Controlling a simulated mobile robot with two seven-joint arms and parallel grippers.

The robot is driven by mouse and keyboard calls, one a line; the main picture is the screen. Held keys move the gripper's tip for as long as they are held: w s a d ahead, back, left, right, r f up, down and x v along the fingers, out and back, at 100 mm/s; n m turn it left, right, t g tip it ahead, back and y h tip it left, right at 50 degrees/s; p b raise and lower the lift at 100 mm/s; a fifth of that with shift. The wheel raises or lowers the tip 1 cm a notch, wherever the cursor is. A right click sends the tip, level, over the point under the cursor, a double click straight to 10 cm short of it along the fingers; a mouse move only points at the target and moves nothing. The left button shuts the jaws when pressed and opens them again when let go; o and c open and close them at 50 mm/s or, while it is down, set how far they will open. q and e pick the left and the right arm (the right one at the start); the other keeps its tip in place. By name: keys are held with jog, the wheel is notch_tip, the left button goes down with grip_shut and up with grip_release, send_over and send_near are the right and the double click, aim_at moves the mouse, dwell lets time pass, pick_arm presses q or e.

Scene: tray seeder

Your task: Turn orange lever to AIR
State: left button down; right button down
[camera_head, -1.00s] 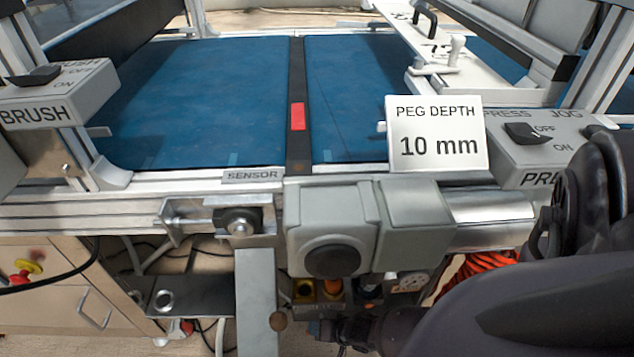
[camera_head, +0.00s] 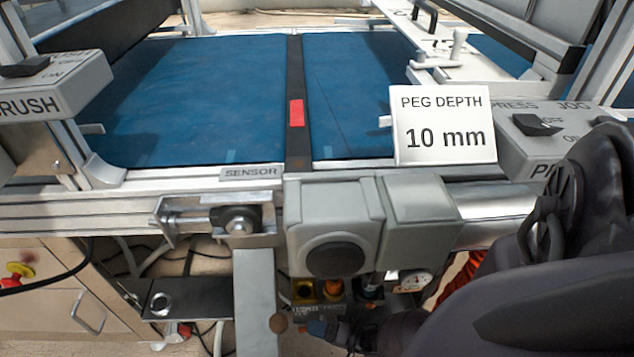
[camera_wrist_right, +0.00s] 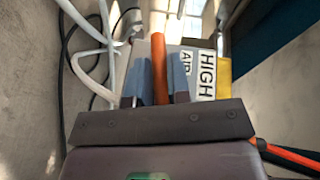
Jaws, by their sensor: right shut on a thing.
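The orange lever (camera_wrist_right: 159,55) stands upright in the right wrist view, between the two blue-grey fingers of my right gripper (camera_wrist_right: 157,78), which is shut on it. A white AIR label (camera_wrist_right: 186,64) and a larger HIGH label (camera_wrist_right: 206,75) lie just right of the lever, turned sideways. In the head view my right gripper (camera_head: 322,329) is low in the middle, under the grey boxes, and small. The lever cannot be made out there. My left gripper is not in view.
Grey boxes with a black round knob (camera_head: 335,258) hang above the right gripper. A grey post (camera_head: 255,300) and a brown ball knob (camera_head: 278,323) stand just left of it. A pressure gauge (camera_head: 415,281) is to the right. A PEG DEPTH sign (camera_head: 443,125) stands above.

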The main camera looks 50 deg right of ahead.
jog(key=shift+w+a+r+t+y, duration=0.1)
jog(key=shift+a+r+t+y, duration=0.05)
jog(key=shift+a+t+y, duration=0.2)
dwell(0.5)
jog(key=c, duration=1.4)
grip_release()
jog(key=shift+d, duration=0.2)
jog(key=shift+s+d, duration=0.15)
jog(key=shift+s, duration=0.2)
jog(key=v, duration=1)
